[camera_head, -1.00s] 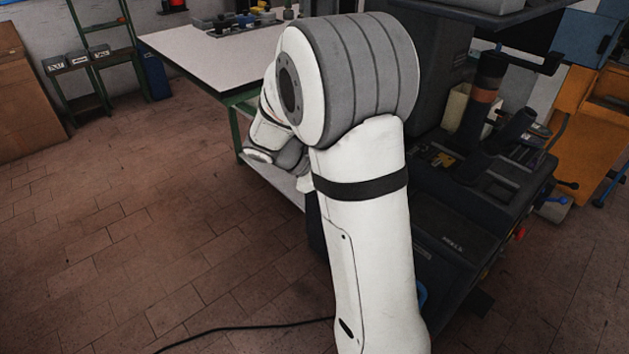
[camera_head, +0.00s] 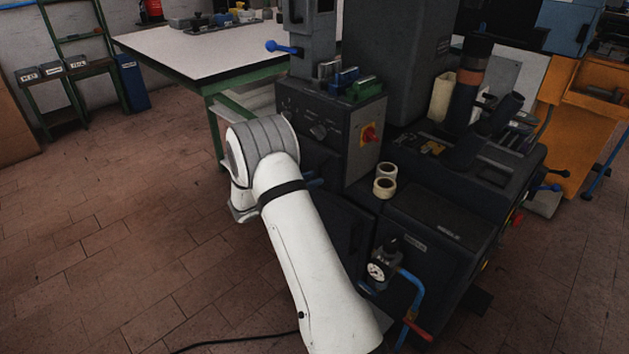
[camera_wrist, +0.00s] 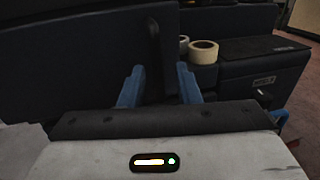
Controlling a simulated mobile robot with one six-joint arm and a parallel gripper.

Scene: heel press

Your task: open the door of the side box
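A dark door-like panel (camera_wrist: 75,60) fills the left of the wrist view, with an upright dark handle (camera_wrist: 153,45) near its right edge. I take this for the side box's door, and it looks shut. My gripper (camera_wrist: 160,72) has its two blue fingers apart and nothing held. The handle stands ahead of the gap between the fingers; whether it reaches between them I cannot tell.
Two tape rolls (camera_head: 385,182) sit on the ledge to the right. A pressure gauge (camera_head: 377,270) and blue hose (camera_head: 415,295) are at the lower right. The brick floor (camera_head: 130,240) at left is clear.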

